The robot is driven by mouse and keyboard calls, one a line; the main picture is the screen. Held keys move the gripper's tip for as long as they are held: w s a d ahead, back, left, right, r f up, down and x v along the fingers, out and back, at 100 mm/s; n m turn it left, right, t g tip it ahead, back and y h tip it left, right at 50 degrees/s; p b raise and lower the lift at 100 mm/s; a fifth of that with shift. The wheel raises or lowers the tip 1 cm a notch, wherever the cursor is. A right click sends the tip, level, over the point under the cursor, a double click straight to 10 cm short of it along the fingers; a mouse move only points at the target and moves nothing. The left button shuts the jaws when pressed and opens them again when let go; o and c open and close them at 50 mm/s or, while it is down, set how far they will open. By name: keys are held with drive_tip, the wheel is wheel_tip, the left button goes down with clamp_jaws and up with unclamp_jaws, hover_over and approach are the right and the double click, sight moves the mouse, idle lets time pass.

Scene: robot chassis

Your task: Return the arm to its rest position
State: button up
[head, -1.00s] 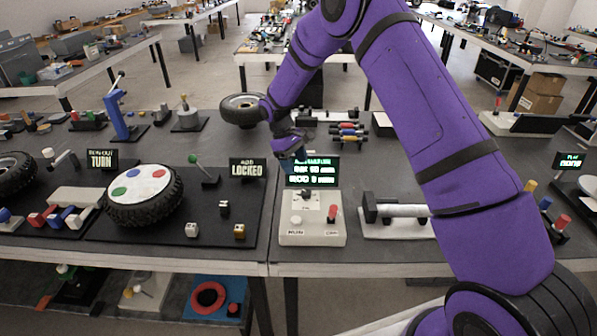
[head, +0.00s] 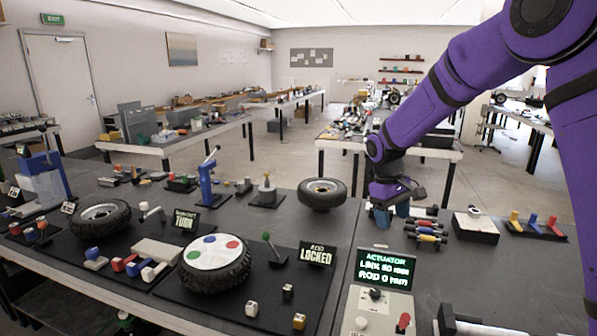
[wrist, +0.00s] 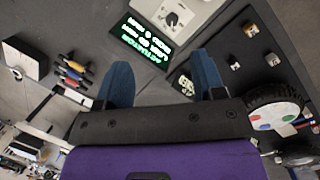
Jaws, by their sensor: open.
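My purple arm comes in from the upper right in the head view. My gripper (head: 391,213) hangs above the bench, behind the actuator display (head: 386,270). In the wrist view my gripper (wrist: 162,82) shows two blue fingers spread wide apart with nothing between them. The display, with green text, shows beyond the fingers in the wrist view (wrist: 142,42). The control box (head: 378,312) with a knob and a red lever stands in front of the display.
A wheel with coloured dots (head: 215,262) lies on a black mat beside the LOCKED sign (head: 317,254). A loose tire (head: 322,194) lies left of my gripper. Coloured cylinders (head: 426,234) and a white-topped box (head: 475,226) sit to its right. The room's floor is open behind the bench.

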drive_tip(key=s+d+r+m+t+y, duration=0.1)
drive_tip(key=s+d+r+m+t, duration=0.25)
drive_tip(key=s+r, duration=1.2)
drive_tip(key=s+d+r+m+t+y, duration=0.1)
drive_tip(key=s+d+m+t, duration=0.1)
drive_tip(key=s, duration=1.7)
drive_tip(key=shift+s+d+r+t, duration=0.25)
drive_tip(key=shift+d+t, duration=0.15)
drive_tip(key=shift+t, duration=0.25)
drive_tip(key=shift+m, duration=0.25)
